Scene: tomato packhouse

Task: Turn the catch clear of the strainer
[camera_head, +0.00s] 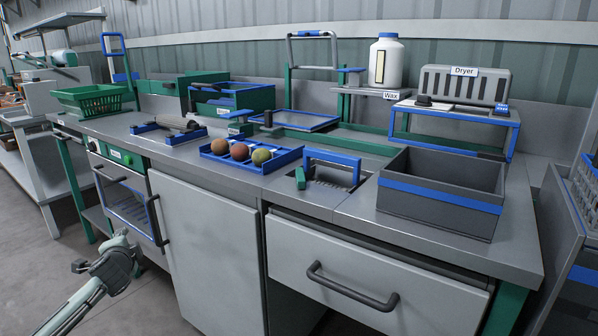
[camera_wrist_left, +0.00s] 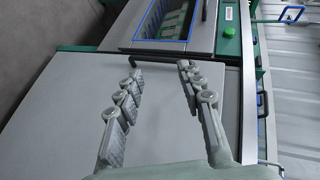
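The strainer (camera_head: 332,176) appears to be the dark grate with a blue upright handle (camera_head: 333,157), set into the bench top near the front edge. A small green piece (camera_head: 300,177), which looks like the catch, stands at its left front corner; I cannot tell how far it overlaps the strainer. My left gripper (camera_head: 130,254) is low at the left, in front of the cabinets and well away from the strainer. In the left wrist view its two fingers (camera_wrist_left: 160,74) are spread with nothing between them. My right gripper is not in view.
A blue tray with several round fruits (camera_head: 285,160) stands left of the strainer; a dark crate with a blue band (camera_head: 440,187) stands to its right. A drawer handle (camera_head: 350,287) and cabinet handles stick out below the bench. A green basket (camera_head: 92,101) stands far left.

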